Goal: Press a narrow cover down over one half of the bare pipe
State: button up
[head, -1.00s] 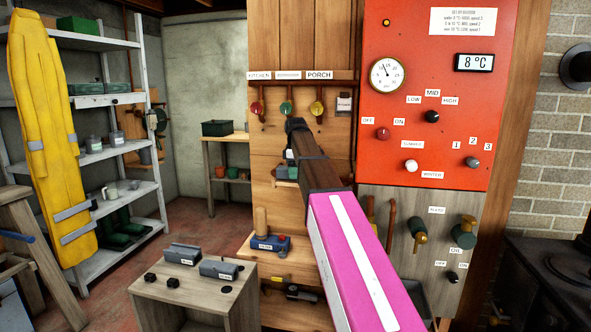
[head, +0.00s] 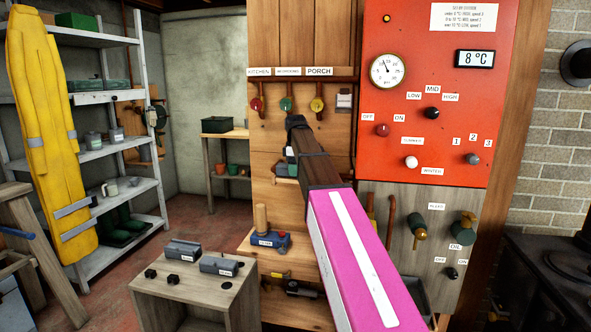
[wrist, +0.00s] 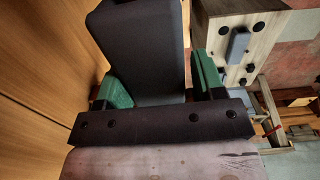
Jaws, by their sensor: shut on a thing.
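My arm reaches away from the camera in the head view, and its dark end hides most of my gripper (head: 289,156). In the wrist view, my gripper (wrist: 165,82) has a green finger on each side of a long dark grey piece and is shut on it. This piece (wrist: 140,45) looks like a cover, but its far end is out of view. Two grey covers with white labels, one at the back (head: 182,249) and one in front (head: 220,265), lie on a low wooden stand. A copper-coloured pipe (head: 391,222) runs upright on the grey panel. I cannot tell which pipe is the bare one.
The low stand (head: 190,290) also carries small black knobs. A blue tool (head: 268,241) rests on a wooden shelf behind it. Valves with red, green and yellow handles (head: 317,104) hang on the wooden wall. A red control panel (head: 430,150) is at right. Floor at left is open.

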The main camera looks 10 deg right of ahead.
jog(key=shift+f, duration=0.35)
jog(key=o, duration=1.4)
jog(key=shift+o, duration=0.2)
jog(key=shift+r, duration=0.1)
notch_tip(320, 180, up, 11)
jog(key=shift+s+f, duration=0.1)
jog(key=shift+f, duration=0.1)
jog(key=shift+s, duration=0.1)
